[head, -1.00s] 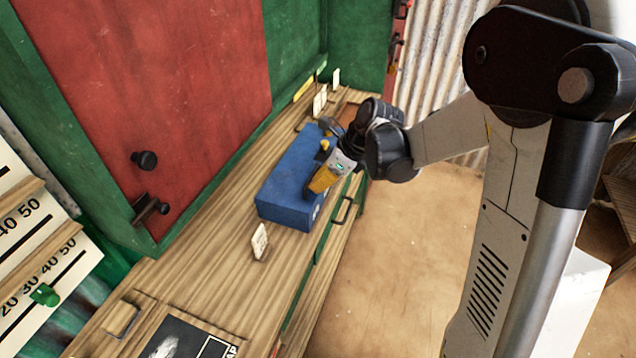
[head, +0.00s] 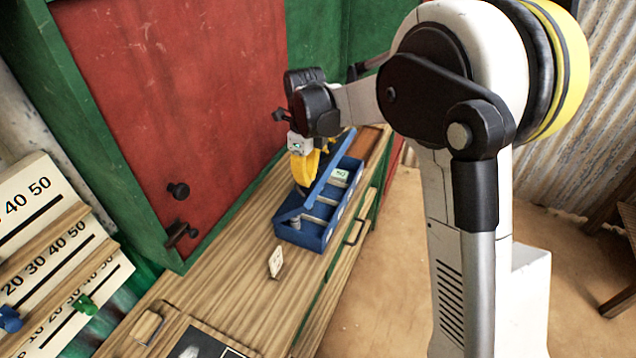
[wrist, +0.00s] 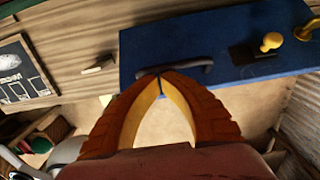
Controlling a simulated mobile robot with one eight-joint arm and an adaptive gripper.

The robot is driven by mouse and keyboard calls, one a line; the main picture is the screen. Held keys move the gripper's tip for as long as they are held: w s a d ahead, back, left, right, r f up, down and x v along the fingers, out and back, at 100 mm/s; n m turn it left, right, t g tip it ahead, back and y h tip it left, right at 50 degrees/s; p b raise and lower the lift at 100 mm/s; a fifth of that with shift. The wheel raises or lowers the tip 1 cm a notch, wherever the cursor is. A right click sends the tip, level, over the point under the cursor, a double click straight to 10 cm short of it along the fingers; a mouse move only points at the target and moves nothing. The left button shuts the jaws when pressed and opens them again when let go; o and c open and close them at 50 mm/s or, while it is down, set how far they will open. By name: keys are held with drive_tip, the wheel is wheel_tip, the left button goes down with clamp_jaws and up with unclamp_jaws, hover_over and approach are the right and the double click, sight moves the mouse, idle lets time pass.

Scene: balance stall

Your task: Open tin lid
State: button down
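The blue tin (head: 304,237) stands on the wooden counter. Its lid (head: 333,165) is swung up steeply and tilted, so the inside shows, with several compartments and a pale label marked 50 (head: 340,175). My gripper (head: 303,178) is at the lid on its left side. In the wrist view the yellow fingertips (wrist: 159,76) meet at the dark handle (wrist: 190,72) on the blue lid and look closed on it. A brass knob (wrist: 270,42) sits on the lid to the right. The fingers hide part of the handle.
A small white card (head: 275,262) stands on the counter in front of the tin. A red panel (head: 180,90) with dark knobs rises behind the counter to the left. Number scales (head: 60,250) are at the far left.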

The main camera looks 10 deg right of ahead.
drive_tip(key=shift+w+a+r+p, duration=0.2)
drive_tip(key=shift+w+a+r, duration=0.3)
drive_tip(key=shift+a, duration=0.3)
drive_tip(key=shift+w+a+r+p, duration=0.25)
drive_tip(key=shift+w+a, duration=0.35)
drive_tip(key=shift+a, duration=0.2)
drive_tip(key=shift+r, duration=0.1)
